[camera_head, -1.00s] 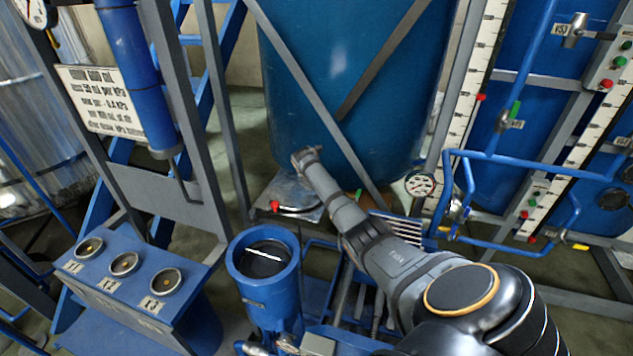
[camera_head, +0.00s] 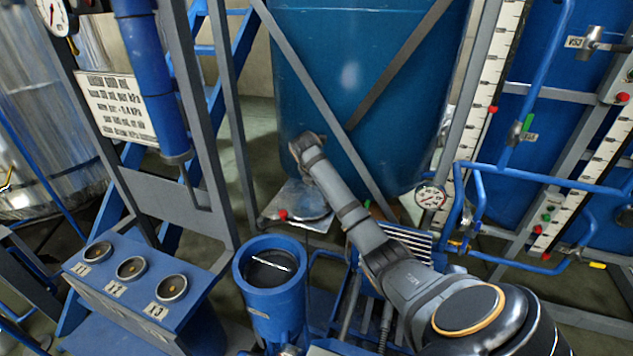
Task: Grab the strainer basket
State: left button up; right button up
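A blue cylindrical strainer housing (camera_head: 270,303) stands open at the top in the lower middle. Inside its mouth is a dark round recess with a thin pale bar across it, which looks like the strainer basket (camera_head: 268,268) and its handle. Most of the basket is hidden in the housing. One of my arms comes in from the lower right and reaches to the upper left, passing right of the housing. Its far end (camera_head: 307,143) is beyond the housing, apart from it. No fingers can be made out there. My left gripper is out of view.
A grey plate (camera_head: 298,212) with a red knob lies behind. A large blue tank (camera_head: 350,80) fills the back. Blue pipes (camera_head: 540,170) and scales stand at the right.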

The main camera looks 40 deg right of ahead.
aim_at(270, 268)
jog(key=k+j, duration=0.1)
jog(key=j, duration=0.25)
jog(key=k+j, duration=0.15)
jog(key=j, duration=0.15)
jog(key=k+j, duration=0.1)
jog(key=j, duration=0.25)
jog(key=k+j, duration=0.15)
jog(key=j, duration=0.15)
